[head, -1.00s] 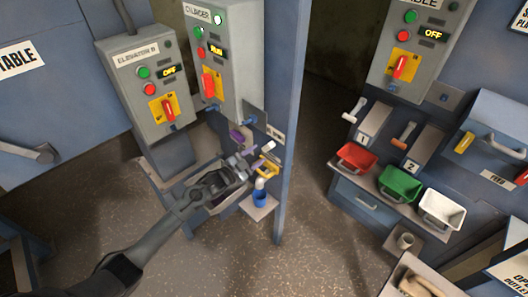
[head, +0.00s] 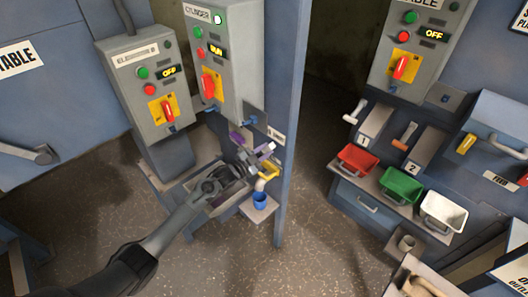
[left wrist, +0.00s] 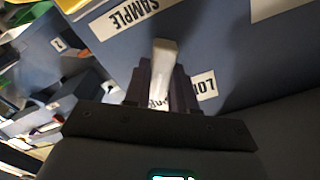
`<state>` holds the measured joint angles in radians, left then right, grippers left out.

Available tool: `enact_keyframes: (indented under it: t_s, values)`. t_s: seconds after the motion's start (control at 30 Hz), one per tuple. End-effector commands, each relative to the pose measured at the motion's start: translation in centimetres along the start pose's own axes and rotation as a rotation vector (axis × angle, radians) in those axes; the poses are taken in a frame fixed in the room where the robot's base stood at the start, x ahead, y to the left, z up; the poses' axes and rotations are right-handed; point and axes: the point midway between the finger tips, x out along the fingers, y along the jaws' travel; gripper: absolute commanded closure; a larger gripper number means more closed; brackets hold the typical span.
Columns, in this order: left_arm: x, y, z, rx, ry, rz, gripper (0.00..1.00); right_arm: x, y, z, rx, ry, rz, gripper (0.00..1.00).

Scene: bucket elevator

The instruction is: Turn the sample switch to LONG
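The sample switch has a white lever (left wrist: 165,58), which in the left wrist view stands between the two dark fingers of my left gripper (left wrist: 161,85). Whether both fingers press on it is unclear. An upside-down SAMPLE label (left wrist: 134,18) is on the blue panel, and a partly covered label starting LON (left wrist: 204,86) is right of the fingers. In the head view my left gripper (head: 247,160) is at the blue post, next to the white lever end (head: 265,149). My right gripper is out of view.
The cylinder box (head: 228,75) and elevator box (head: 145,90) stand above left. Red, green and white bins (head: 442,210) are at right.

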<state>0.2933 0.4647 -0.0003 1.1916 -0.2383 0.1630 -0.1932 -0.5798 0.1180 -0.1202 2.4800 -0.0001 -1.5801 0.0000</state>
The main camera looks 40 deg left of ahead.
Motion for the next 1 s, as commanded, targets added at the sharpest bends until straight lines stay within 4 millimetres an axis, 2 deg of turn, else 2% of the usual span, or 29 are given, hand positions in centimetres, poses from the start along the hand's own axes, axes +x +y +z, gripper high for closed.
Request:
enact_keyframes:
  t_s: [0.03, 0.1, 0.13, 0.57, 1.0]
  values:
    - [0.0, 0.0, 0.0, 0.0, 0.0, 0.0, 0.87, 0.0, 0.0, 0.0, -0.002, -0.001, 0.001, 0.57]
    - [0.0, 0.0, 0.0, 0.0, 0.0, 0.0, 0.98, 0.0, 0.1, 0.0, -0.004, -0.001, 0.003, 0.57]
    - [0.0, 0.0, 0.0, 0.0, 0.0, 0.0, 1.0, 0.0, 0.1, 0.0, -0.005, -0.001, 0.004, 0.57]
    - [0.0, 0.0, -0.1, -0.084, 0.0, 0.001, 1.0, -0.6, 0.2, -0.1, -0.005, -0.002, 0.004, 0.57]
    - [0.0, 0.0, -0.2, -0.446, -0.002, 0.0, 1.0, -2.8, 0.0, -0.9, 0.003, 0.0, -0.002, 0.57]
